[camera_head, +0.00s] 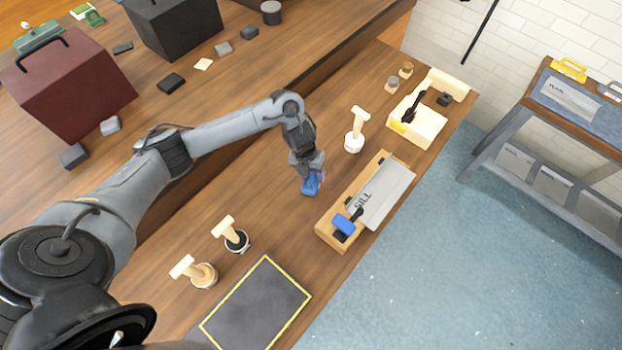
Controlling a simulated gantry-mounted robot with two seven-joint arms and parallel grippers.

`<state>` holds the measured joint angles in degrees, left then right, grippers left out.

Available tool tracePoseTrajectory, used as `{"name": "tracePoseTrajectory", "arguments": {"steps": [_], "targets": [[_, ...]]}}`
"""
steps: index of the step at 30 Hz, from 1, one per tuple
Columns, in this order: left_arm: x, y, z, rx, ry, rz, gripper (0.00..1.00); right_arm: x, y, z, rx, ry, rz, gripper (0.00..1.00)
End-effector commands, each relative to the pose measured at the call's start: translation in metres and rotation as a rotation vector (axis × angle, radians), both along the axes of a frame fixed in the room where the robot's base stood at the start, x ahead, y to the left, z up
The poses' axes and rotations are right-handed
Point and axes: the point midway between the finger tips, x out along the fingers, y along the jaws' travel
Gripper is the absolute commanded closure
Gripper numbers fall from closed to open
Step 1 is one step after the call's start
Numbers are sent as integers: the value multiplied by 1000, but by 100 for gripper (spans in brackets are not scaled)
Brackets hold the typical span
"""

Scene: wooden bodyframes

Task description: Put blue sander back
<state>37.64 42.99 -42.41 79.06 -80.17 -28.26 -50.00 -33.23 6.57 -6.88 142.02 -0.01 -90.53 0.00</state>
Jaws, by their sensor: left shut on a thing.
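My left gripper (308,172) reaches in from the left and points down over the middle of the wooden bench. It is shut on a small blue sander (311,185), which is at or just above the bench top; I cannot tell whether it touches. The fingers hide part of the sander. To its right lies a wooden block or tray (331,231) bearing a metal sheet (384,195) marked "SILL". A second blue tool with a black part (345,223) rests at its near end. My right gripper is not in view.
Wooden-handled tools stand on the bench: a pale one (354,141) behind the sander, two others (237,240) (203,274) at front left. A dark yellow-edged mat (257,305) lies in front. Dark red (70,85) and black cases stand at back left. Bench around the sander is clear.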

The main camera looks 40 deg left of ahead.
Motion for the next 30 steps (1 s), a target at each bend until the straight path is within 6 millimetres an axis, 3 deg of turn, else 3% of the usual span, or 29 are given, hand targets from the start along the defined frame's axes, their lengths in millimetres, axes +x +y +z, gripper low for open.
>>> {"name": "tracePoseTrajectory", "arguments": {"steps": [5, 14, 27, 28, 30], "targets": [[0, 4, -6, -1, 0, 0, 74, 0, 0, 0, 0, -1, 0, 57], [0, 4, -40, 0, 1, 0, 74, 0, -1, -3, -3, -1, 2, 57], [0, 4, -46, 0, -1, -1, 74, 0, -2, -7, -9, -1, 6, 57], [0, 4, -46, 0, -1, -1, 44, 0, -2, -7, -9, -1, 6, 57], [0, 4, -45, 0, -1, 0, 34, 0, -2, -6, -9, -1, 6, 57]]}}
